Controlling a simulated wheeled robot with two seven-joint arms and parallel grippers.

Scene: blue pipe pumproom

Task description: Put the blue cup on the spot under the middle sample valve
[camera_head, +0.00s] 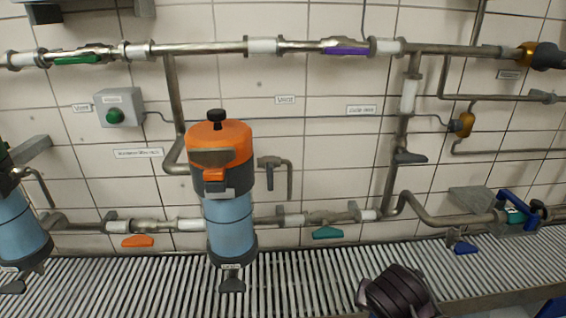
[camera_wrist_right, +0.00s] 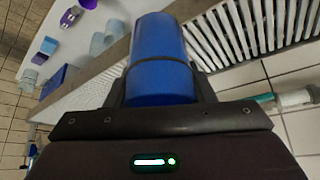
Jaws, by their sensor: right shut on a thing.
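The blue cup (camera_wrist_right: 158,60) is in my right gripper (camera_wrist_right: 160,92), which is shut on it with a dark finger on each side. A dark part of my arm shows at the bottom of the head view, over the grating. The cup is not clearly seen there. A small tap with a dark lever and bent tube (camera_head: 270,170) is on the wall right of the orange-topped filter. Another dark lever (camera_head: 408,158) is further right. I cannot tell which is the middle sample valve, and no marked spot is clear. My left gripper is out of view.
The ribbed grating (camera_head: 150,285) runs along the wall base. Orange-topped filter (camera_head: 230,225) stands in front of the pipes. A blue lever valve (camera_head: 465,245) is low at right. In the wrist view, a white surface holds a purple cup (camera_wrist_right: 40,57) and other vessels.

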